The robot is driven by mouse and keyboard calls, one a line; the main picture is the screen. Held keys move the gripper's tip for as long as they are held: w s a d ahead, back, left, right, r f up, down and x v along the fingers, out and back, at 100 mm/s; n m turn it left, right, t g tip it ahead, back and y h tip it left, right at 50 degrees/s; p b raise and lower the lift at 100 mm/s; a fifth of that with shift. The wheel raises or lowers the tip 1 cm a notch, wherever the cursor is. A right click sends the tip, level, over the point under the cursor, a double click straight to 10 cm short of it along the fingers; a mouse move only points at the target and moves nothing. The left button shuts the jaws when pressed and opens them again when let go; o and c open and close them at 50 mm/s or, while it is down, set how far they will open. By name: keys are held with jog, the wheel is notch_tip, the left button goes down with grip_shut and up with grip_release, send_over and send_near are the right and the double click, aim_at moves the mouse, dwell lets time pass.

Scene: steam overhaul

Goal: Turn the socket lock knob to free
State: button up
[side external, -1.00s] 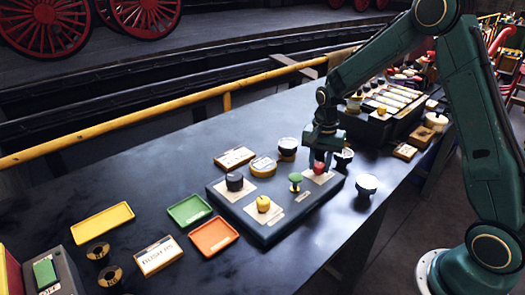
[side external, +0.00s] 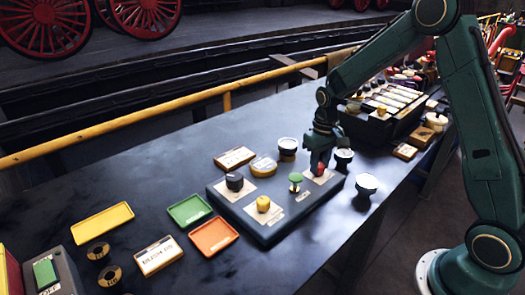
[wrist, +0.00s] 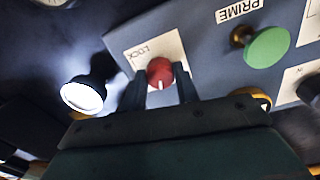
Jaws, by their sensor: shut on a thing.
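The red lock knob (wrist: 160,72) sits on a pale plate marked LOCK (wrist: 143,52) at the corner of the dark panel (wrist: 205,45). It has a white pointer line on its face. My gripper (wrist: 161,88) is shut on the red knob, with one dark finger on each side of it. In the side external view my gripper (side external: 320,166) points down at the panel's far right corner, and a bit of the red knob (side external: 321,170) shows between the fingers. The free mark cannot be read.
A green PRIME knob (wrist: 267,47) stands beside the lock plate. A yellow knob (side external: 263,203) and a black knob (side external: 234,181) are also on the panel. White-topped round pieces (side external: 366,183) stand close around my gripper. Trays (side external: 213,235) lie to the left.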

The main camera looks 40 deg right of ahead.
aim_at(320, 165)
jog(key=n, duration=0.3)
jog(key=shift+r+n, duration=0.15)
jog(key=shift+n, duration=0.15)
dwell(0.4)
jog(key=o, duration=1)
jog(key=shift+c, duration=0.2)
jog(key=shift+r, duration=0.1)
notch_tip(320, 165, up, 14)
jog(key=shift+f, duration=0.25)
jog(key=shift+s+r, duration=0.1)
